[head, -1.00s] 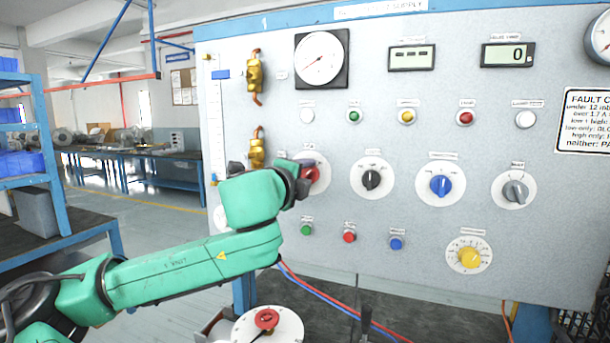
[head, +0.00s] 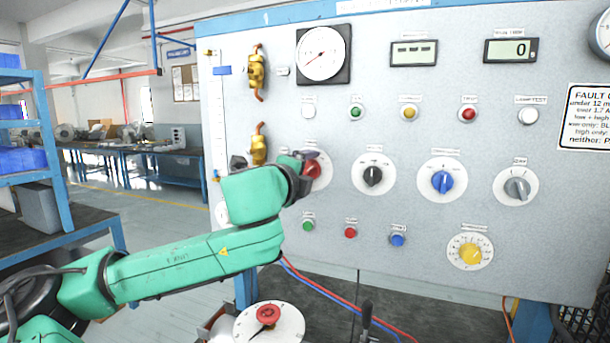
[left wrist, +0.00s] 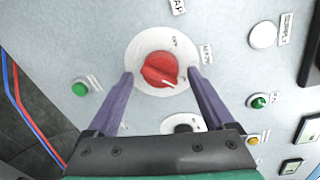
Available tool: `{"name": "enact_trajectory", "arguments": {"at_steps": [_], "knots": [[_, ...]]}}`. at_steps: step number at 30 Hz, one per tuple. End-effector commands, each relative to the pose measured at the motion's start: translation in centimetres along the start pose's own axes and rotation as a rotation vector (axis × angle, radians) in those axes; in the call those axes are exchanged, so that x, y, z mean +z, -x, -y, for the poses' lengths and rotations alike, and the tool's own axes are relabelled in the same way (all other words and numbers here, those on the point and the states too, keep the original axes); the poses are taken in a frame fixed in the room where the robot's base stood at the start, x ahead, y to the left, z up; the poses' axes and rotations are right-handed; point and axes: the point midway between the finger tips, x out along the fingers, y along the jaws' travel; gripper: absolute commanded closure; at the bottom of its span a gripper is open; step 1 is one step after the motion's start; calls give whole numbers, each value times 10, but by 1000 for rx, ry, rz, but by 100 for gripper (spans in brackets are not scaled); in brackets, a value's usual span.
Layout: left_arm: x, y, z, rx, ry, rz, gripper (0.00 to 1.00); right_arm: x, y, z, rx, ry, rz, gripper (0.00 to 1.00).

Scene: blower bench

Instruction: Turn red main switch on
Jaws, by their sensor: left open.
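The red main switch (head: 312,169) is a round red knob on a white dial at the left of the grey panel, partly hidden by my left gripper in the head view. In the left wrist view the red knob (left wrist: 160,70) shows whole, with a white pointer mark toward the picture's lower right. My left gripper (head: 308,156) is at the switch. Its two purple fingers (left wrist: 163,82) are open, one on each side of the knob, with gaps visible between fingers and knob. Contact or exact depth cannot be told. My right gripper is not in view.
A black knob (head: 373,176), a blue knob (head: 442,181) and a grey knob (head: 517,187) sit right of the switch. Brass valves (head: 258,148) stick out at its upper left. A red-knobbed white dial (head: 268,318) stands below my arm.

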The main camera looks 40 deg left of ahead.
Motion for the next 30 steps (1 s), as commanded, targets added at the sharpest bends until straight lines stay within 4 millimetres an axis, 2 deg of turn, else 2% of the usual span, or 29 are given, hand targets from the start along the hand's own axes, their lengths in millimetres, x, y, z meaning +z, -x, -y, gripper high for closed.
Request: {"name": "enact_trajectory", "arguments": {"at_steps": [5, 8, 14, 19, 23, 30], "knots": [[-1, 13, -3, -7, 0, 2, 13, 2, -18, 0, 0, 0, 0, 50], [-2, 32, -8, -10, -1, 4, 13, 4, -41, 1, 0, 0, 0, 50], [-1, 93, -6, -10, -2, 4, 13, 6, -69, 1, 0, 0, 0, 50], [0, 132, -1, -5, 0, 1, 13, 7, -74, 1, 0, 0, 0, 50], [0, 145, -1, -1, -1, 0, 13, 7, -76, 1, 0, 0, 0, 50], [0, 146, -1, 2, -1, 0, 13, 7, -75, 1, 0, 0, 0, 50]]}}
